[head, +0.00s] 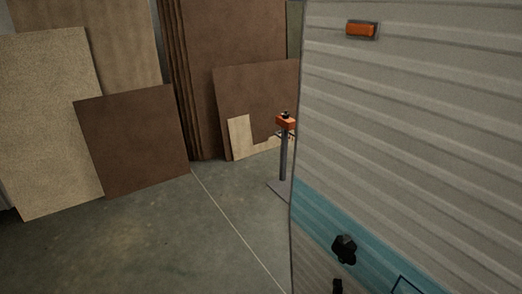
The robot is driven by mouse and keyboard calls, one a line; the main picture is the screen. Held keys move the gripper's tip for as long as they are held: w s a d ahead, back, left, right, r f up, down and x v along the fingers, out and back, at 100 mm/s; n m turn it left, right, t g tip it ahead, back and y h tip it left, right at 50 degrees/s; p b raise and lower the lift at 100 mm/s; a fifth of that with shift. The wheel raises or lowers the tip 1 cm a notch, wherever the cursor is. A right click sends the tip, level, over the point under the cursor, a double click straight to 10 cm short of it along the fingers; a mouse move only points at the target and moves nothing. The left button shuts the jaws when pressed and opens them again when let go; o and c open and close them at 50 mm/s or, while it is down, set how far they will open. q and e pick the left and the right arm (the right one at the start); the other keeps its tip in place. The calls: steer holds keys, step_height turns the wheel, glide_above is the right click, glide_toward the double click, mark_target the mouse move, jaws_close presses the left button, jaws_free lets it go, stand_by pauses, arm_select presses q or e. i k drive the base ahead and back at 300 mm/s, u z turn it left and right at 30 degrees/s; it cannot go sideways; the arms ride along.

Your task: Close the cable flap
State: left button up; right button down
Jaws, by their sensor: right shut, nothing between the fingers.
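The camper's ribbed pale wall (410,130) fills the right side of the head view, with a blue band (315,219) low across it. A small black fitting (344,249) stands out from the band and appears to be the cable flap. How far the flap is open cannot be told at this size. The narrow dark tip of my right gripper (337,287) appears at the bottom edge, just below the fitting, shut and empty. A gap shows between them in the picture. Most of this gripper is cut off. My left gripper is out of view.
A dark-outlined panel (408,287) lies right of the fitting, cut off by the bottom edge. An orange marker light (362,29) is high on the wall. A post with an orange head (285,124) stands beyond the camper's edge. Boards (132,140) lean behind. The concrete floor (150,235) is clear.

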mark_target(348, 239)
steer(key=k, duration=1)
